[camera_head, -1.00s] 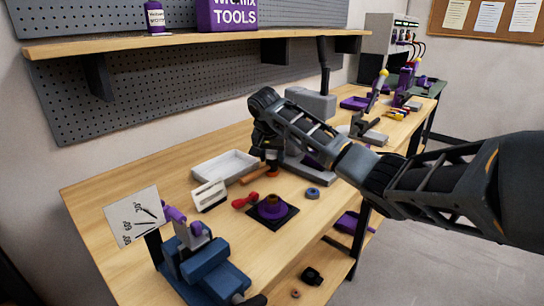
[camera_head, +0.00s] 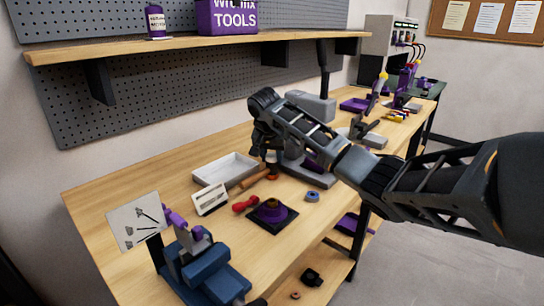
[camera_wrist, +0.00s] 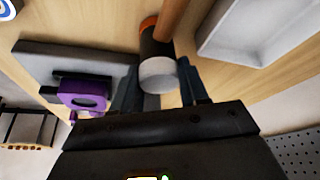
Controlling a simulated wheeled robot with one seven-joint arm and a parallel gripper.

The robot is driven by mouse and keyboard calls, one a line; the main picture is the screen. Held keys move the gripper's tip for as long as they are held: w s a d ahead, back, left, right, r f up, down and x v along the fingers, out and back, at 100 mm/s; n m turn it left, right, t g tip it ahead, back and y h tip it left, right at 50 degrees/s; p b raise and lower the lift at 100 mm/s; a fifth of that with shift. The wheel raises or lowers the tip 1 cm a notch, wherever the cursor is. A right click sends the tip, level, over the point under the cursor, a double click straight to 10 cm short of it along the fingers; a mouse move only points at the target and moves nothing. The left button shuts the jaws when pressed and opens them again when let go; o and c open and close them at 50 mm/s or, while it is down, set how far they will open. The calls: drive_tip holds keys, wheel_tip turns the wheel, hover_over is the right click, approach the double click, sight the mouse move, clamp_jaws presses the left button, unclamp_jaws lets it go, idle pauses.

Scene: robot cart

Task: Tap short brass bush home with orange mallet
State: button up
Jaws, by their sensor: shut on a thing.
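The mallet shows in the wrist view with a dark head (camera_wrist: 155,46), an orange band, a pale face toward me and a wooden handle running up. My gripper (camera_wrist: 158,82) is shut on the mallet head, one finger at each side. In the head view my gripper (camera_head: 266,160) is low over the bench, and the mallet's wooden handle (camera_head: 253,179) points left from it. The brass bush (camera_head: 272,203) stands upright in a purple housing (camera_head: 288,214) on a dark square plate, in front of my gripper and apart from it. How deep the bush sits is too small to tell.
A white tray (camera_head: 226,168) and a white slotted holder (camera_head: 210,198) lie left of the gripper. A red-handled item (camera_head: 245,204) and a blue ring (camera_head: 312,196) flank the housing. A grey press (camera_head: 310,104) stands close behind my gripper. A blue vise (camera_head: 205,270) is at the front left.

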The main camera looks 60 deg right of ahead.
clamp_jaws()
wheel_tip(320, 180, up, 8)
drive_tip(key=p, duration=0.7)
drive_tip(key=shift+p, duration=0.3)
drive_tip(key=shift+r+b, duration=0.3)
drive_tip(key=shift+r, duration=0.75)
